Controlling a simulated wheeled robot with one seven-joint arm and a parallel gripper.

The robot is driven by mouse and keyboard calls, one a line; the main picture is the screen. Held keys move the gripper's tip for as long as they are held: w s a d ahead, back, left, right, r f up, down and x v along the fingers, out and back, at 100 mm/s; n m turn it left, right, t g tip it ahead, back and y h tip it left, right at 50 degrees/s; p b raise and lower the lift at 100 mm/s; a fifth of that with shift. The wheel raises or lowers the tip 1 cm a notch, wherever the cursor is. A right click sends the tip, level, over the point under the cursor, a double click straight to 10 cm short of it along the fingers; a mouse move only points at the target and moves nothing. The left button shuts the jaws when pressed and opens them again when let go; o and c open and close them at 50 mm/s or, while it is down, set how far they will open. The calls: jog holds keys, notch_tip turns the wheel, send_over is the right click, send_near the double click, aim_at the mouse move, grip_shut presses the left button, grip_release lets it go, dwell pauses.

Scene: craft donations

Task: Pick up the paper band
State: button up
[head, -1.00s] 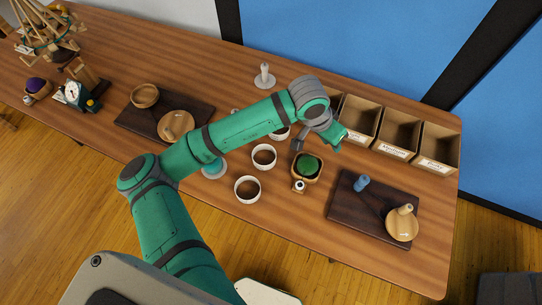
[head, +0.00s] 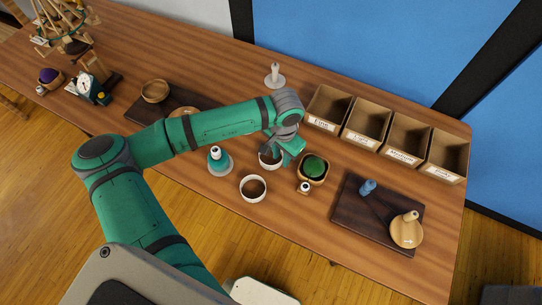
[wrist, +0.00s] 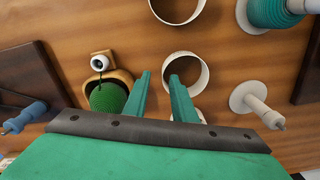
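White paper bands, open rings, stand on the table. In the head view one band (head: 253,199) is at the front, and another band (head: 263,165) is partly hidden behind my gripper (head: 288,157). In the wrist view my gripper (wrist: 160,76) is open, with an empty gap between its green fingers. A band (wrist: 204,72) lies just beyond and to the right of the fingertips. Another band (wrist: 196,14) is at the top edge, and a third (wrist: 202,116) is partly hidden behind the right finger. I cannot tell how high the fingertips are above the table.
A wooden holder with a green ball (head: 314,167) stands right beside the gripper. A teal spool on a stand (head: 219,164) is to the left. A white peg stand (head: 275,76), labelled bins (head: 367,120) and a dark board (head: 375,222) with a blue peg are around.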

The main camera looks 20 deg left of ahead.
jog(key=f, duration=0.4)
jog(key=shift+a+f, duration=0.2)
jog(key=shift+f, duration=0.2)
jog(key=shift+c, duration=0.3)
grip_shut()
